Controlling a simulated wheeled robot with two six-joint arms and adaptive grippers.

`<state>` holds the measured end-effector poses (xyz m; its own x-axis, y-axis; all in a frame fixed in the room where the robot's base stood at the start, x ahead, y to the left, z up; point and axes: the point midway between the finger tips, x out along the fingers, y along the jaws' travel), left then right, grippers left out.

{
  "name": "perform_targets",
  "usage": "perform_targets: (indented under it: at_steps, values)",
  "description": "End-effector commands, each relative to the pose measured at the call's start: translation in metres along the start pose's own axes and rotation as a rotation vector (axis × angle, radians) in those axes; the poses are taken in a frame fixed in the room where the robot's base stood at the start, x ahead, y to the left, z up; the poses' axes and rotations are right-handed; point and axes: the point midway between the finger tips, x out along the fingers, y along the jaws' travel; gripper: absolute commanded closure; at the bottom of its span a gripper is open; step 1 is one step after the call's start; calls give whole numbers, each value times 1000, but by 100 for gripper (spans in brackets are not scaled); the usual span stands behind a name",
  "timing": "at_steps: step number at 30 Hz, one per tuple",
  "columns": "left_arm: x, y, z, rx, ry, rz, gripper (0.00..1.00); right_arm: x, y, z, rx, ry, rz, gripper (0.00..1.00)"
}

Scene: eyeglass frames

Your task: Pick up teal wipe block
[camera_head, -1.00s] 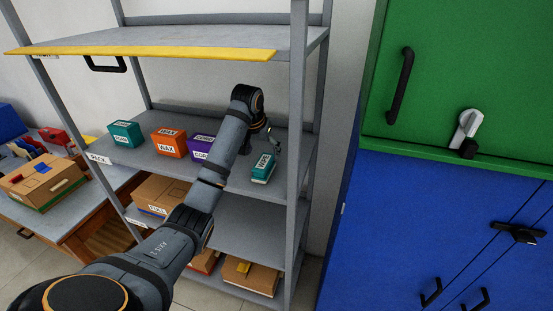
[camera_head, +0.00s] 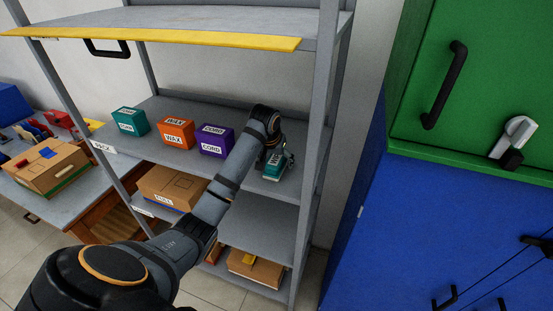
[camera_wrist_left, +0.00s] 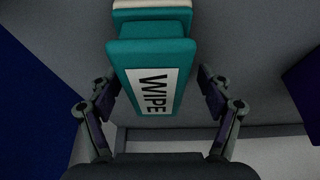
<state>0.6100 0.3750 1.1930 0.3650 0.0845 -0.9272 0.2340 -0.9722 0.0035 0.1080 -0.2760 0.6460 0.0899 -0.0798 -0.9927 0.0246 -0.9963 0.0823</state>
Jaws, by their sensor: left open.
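The teal wipe block (camera_head: 275,171) is at the right end of the middle shelf, beside the shelf's right post. In the left wrist view the teal block (camera_wrist_left: 185,57) shows its white label reading WIPE, with a pale layer at its far end. My left gripper (camera_head: 273,155) is at the block in the head view and partly covers it. In the wrist view its open fingers (camera_wrist_left: 158,98) stand on both sides of the block, with gaps showing. I cannot tell whether either finger touches it. My right gripper is not in view.
A purple block (camera_head: 216,141), an orange WAX block (camera_head: 176,134) and another teal block (camera_head: 130,121) stand left on the same shelf. A yellow-edged shelf (camera_head: 150,40) is above. Cardboard boxes sit below. A green and blue cabinet (camera_head: 440,200) stands right.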

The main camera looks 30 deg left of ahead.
Motion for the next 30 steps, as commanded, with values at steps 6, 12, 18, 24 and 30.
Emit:
perform_targets:
  at_steps: [6, 12, 18, 24, 30]
  values:
    - [0, 0, 0, 0, 1, 0, 21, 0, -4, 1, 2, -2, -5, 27]
    - [1, 0, 0, 0, 0, 0, 21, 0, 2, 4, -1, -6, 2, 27]
    - [4, 0, 2, 0, 0, 0, 21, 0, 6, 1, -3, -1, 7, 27]
    - [5, 0, 2, 0, 0, 0, 21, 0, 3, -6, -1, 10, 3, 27]
    - [4, 0, 2, 0, 0, 0, 34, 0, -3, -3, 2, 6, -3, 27]
